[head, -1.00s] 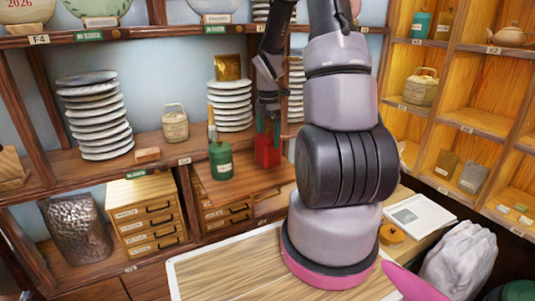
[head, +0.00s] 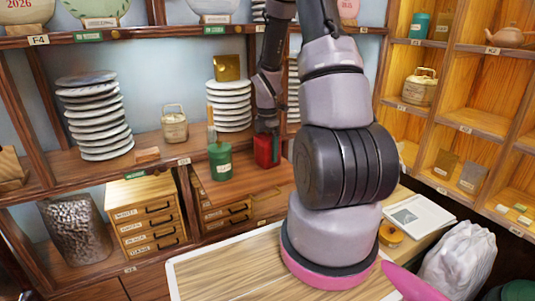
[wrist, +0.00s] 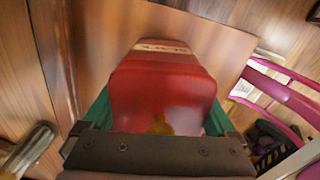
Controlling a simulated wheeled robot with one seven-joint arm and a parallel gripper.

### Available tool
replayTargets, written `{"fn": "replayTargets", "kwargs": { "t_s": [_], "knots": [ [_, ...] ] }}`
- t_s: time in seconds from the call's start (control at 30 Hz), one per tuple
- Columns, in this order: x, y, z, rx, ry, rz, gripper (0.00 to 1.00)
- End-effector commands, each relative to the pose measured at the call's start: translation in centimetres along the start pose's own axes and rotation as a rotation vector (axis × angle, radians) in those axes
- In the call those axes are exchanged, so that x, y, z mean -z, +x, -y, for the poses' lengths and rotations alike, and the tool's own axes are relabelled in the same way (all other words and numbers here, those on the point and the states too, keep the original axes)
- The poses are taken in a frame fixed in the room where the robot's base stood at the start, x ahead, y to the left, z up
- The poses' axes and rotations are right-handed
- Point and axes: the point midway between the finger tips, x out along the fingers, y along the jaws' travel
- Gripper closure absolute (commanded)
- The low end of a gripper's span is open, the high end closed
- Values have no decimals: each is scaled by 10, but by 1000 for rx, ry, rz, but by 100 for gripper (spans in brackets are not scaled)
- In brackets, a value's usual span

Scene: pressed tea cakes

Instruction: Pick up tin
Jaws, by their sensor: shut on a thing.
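A red tin (head: 266,151) stands on the pull-out wooden board (head: 242,182) below the shelf of plates. In the wrist view the red tin (wrist: 165,90) fills the middle, with a pale label strip on its top edge. My gripper (head: 267,133) comes down on it from above. Its green fingers lie along both sides of the tin, shut on it. I cannot tell whether the tin's base touches the board. A green tin (head: 220,162) stands just left of the red one.
Stacks of plates (head: 93,116) and a lidded basket (head: 174,124) stand on the shelf behind. The shelf edge above (head: 205,32) is close to my arm. Small drawers (head: 150,216) are at lower left. The wooden tabletop (head: 225,272) in front is mostly clear.

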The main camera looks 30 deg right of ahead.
Motion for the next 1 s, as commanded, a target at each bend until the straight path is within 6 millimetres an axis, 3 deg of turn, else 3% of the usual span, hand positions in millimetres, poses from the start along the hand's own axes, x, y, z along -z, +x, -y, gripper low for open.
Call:
{"fn": "replayTargets", "kwargs": {
  "t_s": [0.23,0.63,1.0],
  "knots": [
    [-1,-16,-1,-4,1,2,66],
    [-1,-90,-1,-4,2,2,66],
    [0,-100,0,0,0,0,66]
  ]
}}
